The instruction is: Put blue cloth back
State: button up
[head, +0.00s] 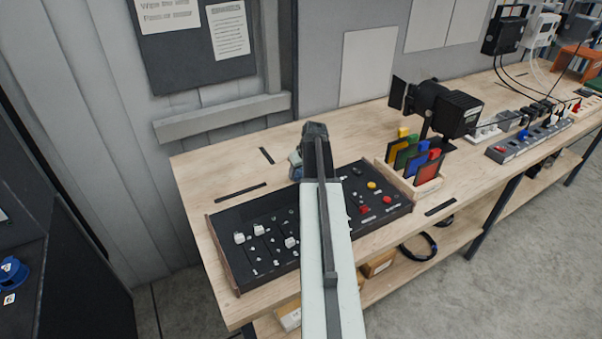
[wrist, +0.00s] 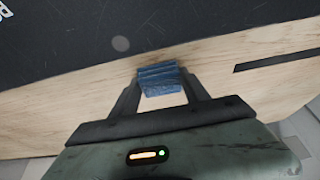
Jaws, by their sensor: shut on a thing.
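The blue cloth (wrist: 157,84) is a small folded piece between the fingertips in the wrist view. My gripper (wrist: 159,76) is shut on it. The cloth shows over the pale wooden bench top; whether it touches the wood I cannot tell. In the head view my gripper (head: 312,150) is over the bench behind the black control console, and a bit of the blue cloth (head: 295,164) peeks out at its left side. The rest of the cloth is hidden there by my arm.
The control console (head: 268,214) with knobs and sliders lies below my arm. A rack of coloured cards (head: 418,165) and a black lamp (head: 455,113) stand to the right. Black strips mark the bench (head: 205,172). Bare wood lies left and behind the console.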

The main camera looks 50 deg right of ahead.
jog(key=o, duration=1.2)
jog(key=shift+f, duration=0.1)
jog(key=shift+s+r+p, duration=0.1)
jog(key=shift+r+p, duration=0.5)
jog(key=shift+p, duration=0.05)
jog(key=p+v, duration=1)
jog(key=v, duration=0.1)
jog(key=shift+r, duration=0.15)
